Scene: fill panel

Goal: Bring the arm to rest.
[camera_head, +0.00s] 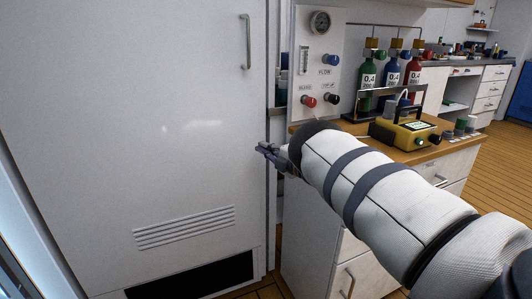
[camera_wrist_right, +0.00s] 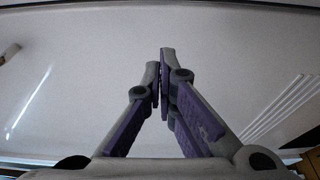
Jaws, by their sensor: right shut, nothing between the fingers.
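My right gripper (camera_head: 268,150) is at the end of my white-sleeved right arm (camera_head: 370,190), which reaches in from the lower right of the head view. The gripper is in front of the right edge of a large white cabinet door (camera_head: 130,110). In the right wrist view the fingers of the right gripper (camera_wrist_right: 162,70) are together with nothing between them. The pale door surface (camera_wrist_right: 90,60) fills the view beyond them. I cannot tell whether the fingertips touch it. My left gripper is not in view.
A white panel (camera_head: 318,60) with a gauge and coloured knobs stands right of the door. Gas bottles (camera_head: 391,74) and a yellow device (camera_head: 404,133) are on a wooden-topped counter, close behind my arm. Open wooden floor (camera_head: 503,165) lies at the far right.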

